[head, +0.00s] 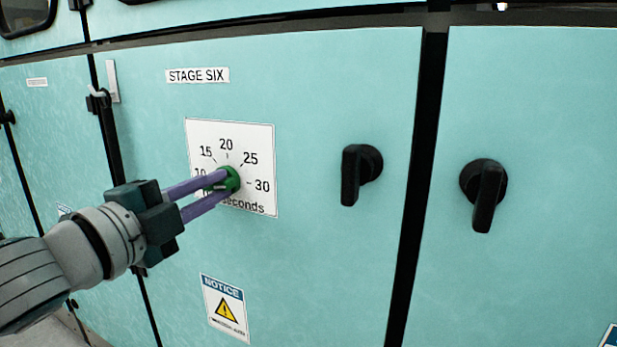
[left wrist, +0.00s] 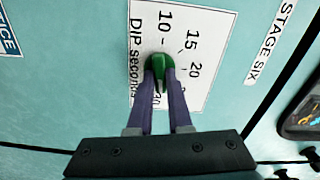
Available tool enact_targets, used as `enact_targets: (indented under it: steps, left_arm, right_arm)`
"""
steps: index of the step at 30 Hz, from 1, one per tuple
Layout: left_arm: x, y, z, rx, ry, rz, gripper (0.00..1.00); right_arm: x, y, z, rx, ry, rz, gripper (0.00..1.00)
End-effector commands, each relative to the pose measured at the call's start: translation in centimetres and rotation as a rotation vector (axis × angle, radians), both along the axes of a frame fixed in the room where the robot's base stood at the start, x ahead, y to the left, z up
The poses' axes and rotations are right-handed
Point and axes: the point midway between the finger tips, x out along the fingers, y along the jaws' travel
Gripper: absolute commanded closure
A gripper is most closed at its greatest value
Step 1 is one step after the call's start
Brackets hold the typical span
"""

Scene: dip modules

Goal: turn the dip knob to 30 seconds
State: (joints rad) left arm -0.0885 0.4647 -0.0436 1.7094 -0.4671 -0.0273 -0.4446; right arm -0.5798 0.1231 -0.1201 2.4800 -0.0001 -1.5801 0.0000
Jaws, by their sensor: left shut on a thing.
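The green dip knob (head: 230,179) sits in the middle of a white dial plate (head: 262,137) marked 10, 15, 20, 25 and 30 seconds, under a STAGE SIX label (head: 198,76). My left gripper (head: 216,190) comes in from the left and its two purple fingers are shut on the knob. In the left wrist view the green knob (left wrist: 158,66) shows between the fingertips (left wrist: 160,76), and the dial plate (left wrist: 205,35) appears turned on its side. The fingers cover part of the plate, and I cannot tell which number the knob points to. My right gripper is not in view.
Two black handles, one (head: 351,176) on the same teal panel and one (head: 486,194) on the panel beyond the black gap, stick out to the right of the dial. A yellow notice sign (head: 226,309) is below it. The panel between dial and handles is clear.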

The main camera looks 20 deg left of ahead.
Motion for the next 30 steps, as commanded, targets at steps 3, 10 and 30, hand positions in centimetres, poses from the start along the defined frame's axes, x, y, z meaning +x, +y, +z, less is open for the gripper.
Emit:
enact_targets:
  steps: [3,10,30]
  left_arm:
    - [0.01,-0.03,0.01,0.075,-0.006,-0.001,1.00]
    - [0.01,-0.02,-0.05,0.172,-0.015,0.000,1.00]
    - [0.00,0.00,-0.10,0.219,-0.017,0.000,0.79]
  right_arm:
    - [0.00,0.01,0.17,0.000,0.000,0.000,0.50]
    - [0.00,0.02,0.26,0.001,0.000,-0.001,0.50]
    - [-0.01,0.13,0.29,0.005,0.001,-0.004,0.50]
